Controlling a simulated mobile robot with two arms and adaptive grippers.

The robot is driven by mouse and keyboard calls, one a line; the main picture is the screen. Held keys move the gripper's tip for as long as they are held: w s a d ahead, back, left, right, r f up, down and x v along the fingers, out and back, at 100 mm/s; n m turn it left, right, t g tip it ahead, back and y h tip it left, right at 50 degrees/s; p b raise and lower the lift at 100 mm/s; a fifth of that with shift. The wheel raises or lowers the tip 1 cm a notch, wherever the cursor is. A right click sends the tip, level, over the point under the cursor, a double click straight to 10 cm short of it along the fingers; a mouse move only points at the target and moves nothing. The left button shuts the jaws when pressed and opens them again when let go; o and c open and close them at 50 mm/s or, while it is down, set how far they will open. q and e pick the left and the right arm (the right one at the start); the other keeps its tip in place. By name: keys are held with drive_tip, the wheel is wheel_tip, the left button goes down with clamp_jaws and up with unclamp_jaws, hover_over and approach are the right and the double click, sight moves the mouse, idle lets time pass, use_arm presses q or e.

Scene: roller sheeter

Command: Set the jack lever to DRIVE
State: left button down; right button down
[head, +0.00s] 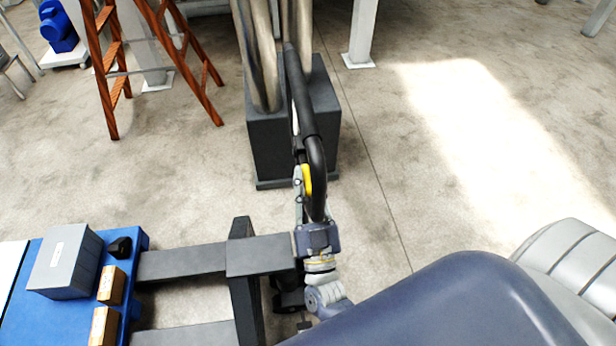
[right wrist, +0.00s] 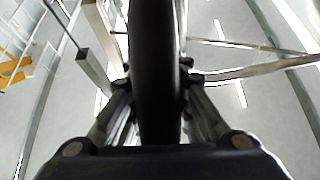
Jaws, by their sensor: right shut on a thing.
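The pallet jack (head: 262,255) stands at lower centre in the head view. Its dark forks (head: 180,262) run left toward a blue pallet. A long black handle bar (head: 305,110) rises up the middle of the head view. My right gripper (head: 307,200) is shut on this bar near its lower end. In the right wrist view, the black bar (right wrist: 154,70) fills the gap between the two fingers. A small yellow part (head: 307,180) shows beside the bar at the fingers; I cannot tell if it is the lever. The lever's setting cannot be read. My left gripper is out of view.
The blue pallet (head: 138,238) at lower left carries a grey box (head: 66,262) and brown boxes (head: 112,285). A dark pedestal with pale pipes (head: 258,150) stands behind the handle. An orange ladder (head: 113,90) stands at upper left. The floor to the right is clear.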

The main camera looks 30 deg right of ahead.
drive_tip(key=c, duration=1.5)
unclamp_jaws()
drive_tip(key=v, duration=1.2)
